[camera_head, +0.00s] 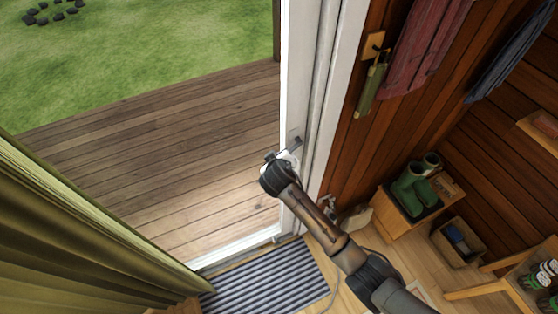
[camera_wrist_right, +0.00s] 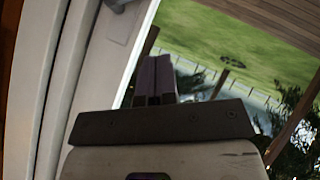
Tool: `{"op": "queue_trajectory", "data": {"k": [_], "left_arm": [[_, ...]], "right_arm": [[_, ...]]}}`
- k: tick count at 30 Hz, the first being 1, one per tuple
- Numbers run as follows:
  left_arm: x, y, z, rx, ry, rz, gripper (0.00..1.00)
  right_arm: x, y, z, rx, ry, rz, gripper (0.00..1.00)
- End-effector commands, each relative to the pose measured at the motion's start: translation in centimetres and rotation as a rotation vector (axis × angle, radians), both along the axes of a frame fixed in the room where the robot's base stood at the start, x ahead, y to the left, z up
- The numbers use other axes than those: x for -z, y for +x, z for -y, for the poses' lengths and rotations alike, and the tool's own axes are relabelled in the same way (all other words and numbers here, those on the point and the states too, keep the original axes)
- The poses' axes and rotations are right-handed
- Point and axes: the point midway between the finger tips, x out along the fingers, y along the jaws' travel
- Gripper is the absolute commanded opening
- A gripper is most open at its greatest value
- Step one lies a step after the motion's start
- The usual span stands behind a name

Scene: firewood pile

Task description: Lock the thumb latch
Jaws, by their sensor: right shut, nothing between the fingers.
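The thumb latch (camera_head: 295,141) is a small grey fitting with a dark lever on the white door edge in the head view. A grey plate with a small fitting (camera_wrist_right: 120,8), probably the latch, shows at the top of the wrist view, cut off by the picture edge. My right gripper (camera_wrist_right: 155,78) is shut and empty, its two fingers together. In the head view, my right wrist is just below the latch, beside the door edge; its fingertips are hard to make out there. In the wrist view the fingers are apart from the plate. My left gripper is not in view.
The white door frame (camera_head: 306,60) stands beside an opening onto a wooden deck (camera_head: 180,130). A green curtain (camera_head: 70,250) hangs at left, and a striped mat (camera_head: 265,283) lies below. Green boots (camera_head: 408,188) stand on a wooden box at right.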

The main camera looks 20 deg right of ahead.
Motion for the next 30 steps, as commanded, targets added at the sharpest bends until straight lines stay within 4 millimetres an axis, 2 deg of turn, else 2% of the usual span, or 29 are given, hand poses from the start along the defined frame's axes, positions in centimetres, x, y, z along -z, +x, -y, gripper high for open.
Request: {"op": "queue_trajectory", "data": {"k": [9, 30], "left_arm": [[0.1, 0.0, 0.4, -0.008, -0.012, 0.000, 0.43], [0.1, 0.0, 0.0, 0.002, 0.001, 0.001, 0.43]], "right_arm": [[-0.9, -1.1, -0.4, -0.001, 0.000, 0.001, 0.00], [-0.5, -1.6, -0.2, 0.000, -0.022, -0.042, 0.00]]}}
